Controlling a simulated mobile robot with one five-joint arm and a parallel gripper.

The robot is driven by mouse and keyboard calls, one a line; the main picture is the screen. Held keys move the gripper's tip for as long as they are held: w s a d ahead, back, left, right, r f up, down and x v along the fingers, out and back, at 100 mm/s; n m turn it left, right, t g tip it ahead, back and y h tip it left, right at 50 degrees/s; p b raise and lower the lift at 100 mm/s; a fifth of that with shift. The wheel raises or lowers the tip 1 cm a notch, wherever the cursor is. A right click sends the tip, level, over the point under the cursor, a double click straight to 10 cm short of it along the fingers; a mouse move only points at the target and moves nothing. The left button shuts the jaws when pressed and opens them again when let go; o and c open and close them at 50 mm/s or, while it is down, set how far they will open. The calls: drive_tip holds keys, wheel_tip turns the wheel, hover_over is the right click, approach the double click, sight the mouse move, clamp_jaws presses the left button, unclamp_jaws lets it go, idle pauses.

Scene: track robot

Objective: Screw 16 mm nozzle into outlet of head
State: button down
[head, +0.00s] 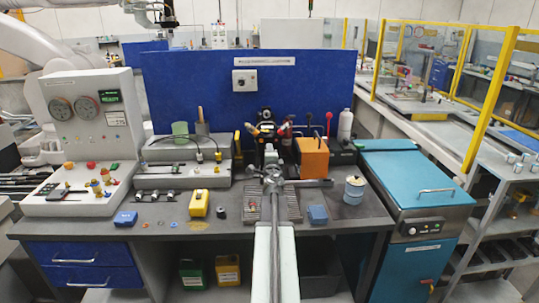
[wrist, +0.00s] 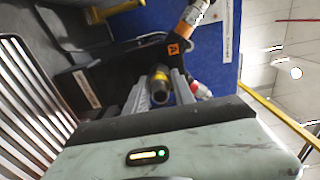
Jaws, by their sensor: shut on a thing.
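My gripper (wrist: 160,88) is shut on a small dark nozzle (wrist: 160,78) with a yellowish band, seen between the grey fingers in the wrist view. In the head view my gripper (head: 272,174) is at the front of a black device (head: 266,140), which I take for the head, at the back middle of the bench. Beyond the fingers in the wrist view is an orange part marked A (wrist: 174,47), with a metal fitting (wrist: 193,13) at its end. The nozzle cannot be made out in the head view. The outlet cannot be told clearly, nor whether the nozzle touches it.
An orange box (head: 312,157) with levers stands right of the black device. A ribbed mat (head: 290,205) lies below my gripper. A yellow case (head: 199,203), a blue block (head: 317,214) and a lidded tin (head: 354,190) stand on the bench. A blue panel (head: 205,85) closes the back.

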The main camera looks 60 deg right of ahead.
drive_tip(key=c, duration=1)
unclamp_jaws()
drive_tip(key=shift+c, duration=0.9)
drive_tip(key=shift+a, duration=0.1)
drive_tip(key=n, duration=0.7)
drive_tip(key=shift+n, duration=0.3)
drive_tip(key=n, duration=0.4)
drive_tip(key=shift+n, duration=0.3)
